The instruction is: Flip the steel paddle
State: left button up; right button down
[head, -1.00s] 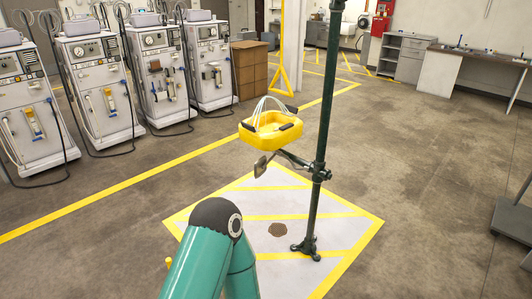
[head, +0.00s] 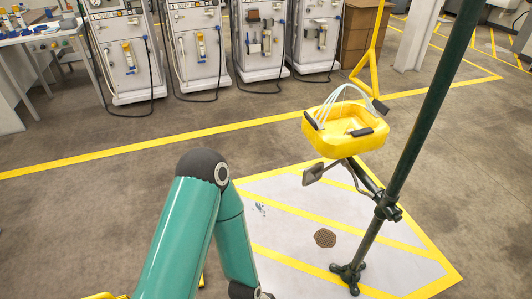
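The steel paddle is a small grey plate (head: 313,174) on the left side of the emergency wash stand, just below the yellow bowl (head: 345,130). It sticks out to the left and looks tilted. A dark arm joins the bowl to the dark green upright pipe (head: 405,160). Thin pale tubes arch over the bowl, and dark pieces sit on its rim. One teal arm of mine rises from the bottom, bends at a black elbow and goes down to a dark joint at the bottom edge. Its gripper is out of view, and so is the other gripper. Nothing of mine touches the paddle.
The stand's foot (head: 348,277) rests on a white floor zone with yellow stripes (head: 300,215) and a round brown drain (head: 325,238). Several dialysis machines (head: 195,50) line the back, with a table (head: 40,38) at the left. The floor between is clear.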

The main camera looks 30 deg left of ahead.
aim_at(311, 175)
jog(key=u, duration=0.55)
jog(key=i, duration=1.35)
jog(key=u, duration=0.95)
jog(key=i, duration=0.35)
jog(key=z, duration=0.05)
jog(key=k, duration=0.95)
jog(key=u, duration=0.15)
jog(key=i, duration=0.95)
jog(key=z, duration=0.1)
